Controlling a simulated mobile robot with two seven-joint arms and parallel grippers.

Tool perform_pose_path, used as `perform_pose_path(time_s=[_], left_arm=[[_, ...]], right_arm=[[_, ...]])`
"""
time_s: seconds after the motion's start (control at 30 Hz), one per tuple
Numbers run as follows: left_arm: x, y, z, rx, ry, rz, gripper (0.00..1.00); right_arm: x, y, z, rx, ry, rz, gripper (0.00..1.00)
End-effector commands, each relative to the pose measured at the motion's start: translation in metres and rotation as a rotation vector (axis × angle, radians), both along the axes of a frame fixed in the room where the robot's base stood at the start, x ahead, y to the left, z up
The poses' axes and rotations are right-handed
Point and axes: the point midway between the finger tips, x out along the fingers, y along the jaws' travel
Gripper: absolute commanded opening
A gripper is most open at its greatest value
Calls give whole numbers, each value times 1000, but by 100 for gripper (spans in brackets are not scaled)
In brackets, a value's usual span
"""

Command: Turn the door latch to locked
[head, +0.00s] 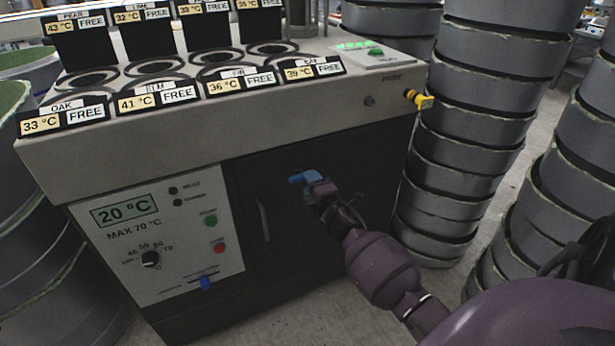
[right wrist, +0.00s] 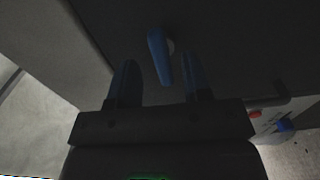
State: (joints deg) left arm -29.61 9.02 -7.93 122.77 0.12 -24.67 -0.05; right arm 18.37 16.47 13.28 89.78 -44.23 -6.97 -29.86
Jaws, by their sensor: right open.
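The door latch is a small blue lever (right wrist: 158,56) on the dark cabinet door (head: 283,222). In the right wrist view it stands out from the dark face, long and slightly tilted, just beyond and between my fingers. In the head view the blue latch (head: 297,179) shows at the tip of my right gripper (head: 313,188), which partly covers that area. My right gripper (right wrist: 161,82) is open, its two fingers apart with nothing held between them. I cannot tell whether a finger touches the latch. My left gripper is not in view.
The cabinet has a control panel (head: 157,238) with knobs and a blue slider at left, and a door handle (head: 264,217). Its top (head: 210,98) carries several labelled wells. A yellow knob (head: 419,99) sticks out at the right corner. Tall stacks of grey moulds (head: 467,153) stand close by at right.

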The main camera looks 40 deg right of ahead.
Motion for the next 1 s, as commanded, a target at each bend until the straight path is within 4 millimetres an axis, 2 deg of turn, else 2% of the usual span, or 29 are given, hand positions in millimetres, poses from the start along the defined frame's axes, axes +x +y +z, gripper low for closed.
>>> perform_pose_path(time_s=[0.2,0.4,0.6,1.0], left_arm=[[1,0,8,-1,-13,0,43],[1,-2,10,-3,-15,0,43],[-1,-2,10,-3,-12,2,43],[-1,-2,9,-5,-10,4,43]], right_arm=[[-37,9,2,1,-2,-1,45],[-58,14,2,0,-2,0,45],[-64,16,1,-1,-2,0,45],[-64,16,1,0,-1,0,45]])
